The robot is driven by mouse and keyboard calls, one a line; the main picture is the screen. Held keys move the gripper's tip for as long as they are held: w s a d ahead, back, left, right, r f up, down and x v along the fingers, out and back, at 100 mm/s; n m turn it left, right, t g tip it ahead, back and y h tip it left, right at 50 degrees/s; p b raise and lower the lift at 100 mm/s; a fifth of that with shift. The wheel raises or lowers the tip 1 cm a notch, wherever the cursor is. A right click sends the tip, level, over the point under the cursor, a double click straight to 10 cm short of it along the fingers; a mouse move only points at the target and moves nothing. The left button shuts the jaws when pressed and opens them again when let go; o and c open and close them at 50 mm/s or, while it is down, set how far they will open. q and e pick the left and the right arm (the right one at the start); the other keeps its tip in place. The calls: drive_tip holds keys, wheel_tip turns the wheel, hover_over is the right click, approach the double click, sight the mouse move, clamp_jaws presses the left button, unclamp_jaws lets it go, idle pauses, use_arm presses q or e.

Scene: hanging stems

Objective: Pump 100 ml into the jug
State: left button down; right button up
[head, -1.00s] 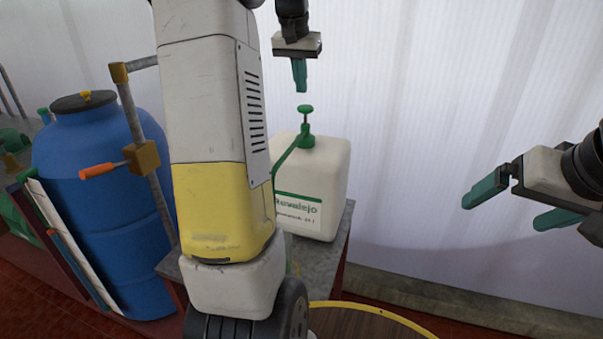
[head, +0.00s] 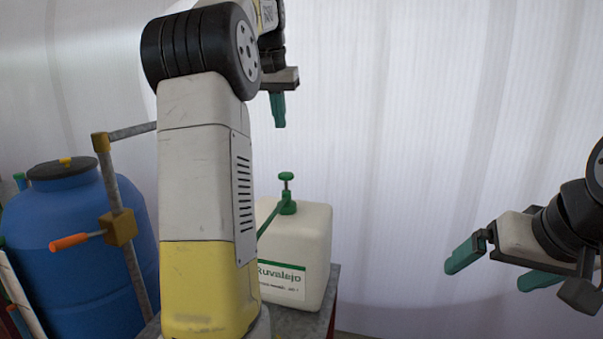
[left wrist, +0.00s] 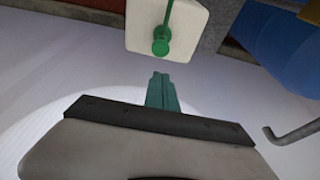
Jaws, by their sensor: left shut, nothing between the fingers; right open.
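A white canister (head: 302,245) with a green-striped label stands on a grey stand. Its green pump (head: 287,190) rises from the top, with a round head and a spout tube slanting down to the left. My left gripper (head: 279,124) is shut and empty, pointing down above the pump head and apart from it. The left wrist view shows the shut fingers (left wrist: 161,82) beside the pump head (left wrist: 160,47), with a gap between. My right gripper (head: 500,268) is open and empty at the right. The jug is not visible; my left arm hides the area left of the canister.
A blue barrel (head: 75,255) with a black lid stands at the left. Near it is a metal pipe (head: 128,235) with a brass fitting and an orange-handled valve (head: 70,241). The grey stand (head: 325,290) ends just right of the canister. A pale ribbed wall is behind.

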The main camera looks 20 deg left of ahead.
idle(0.3)
use_arm(q)
hover_over(284, 174)
wheel_tip(284, 174, down, 12)
drive_tip(key=shift+d+r, duration=0.1)
drive_tip(key=shift+f, duration=0.85)
drive_tip(key=shift+s+f, duration=0.1)
drive_tip(key=shift+f, duration=1.7)
drive_tip(key=shift+r, duration=0.1)
drive_tip(key=v, duration=0.8)
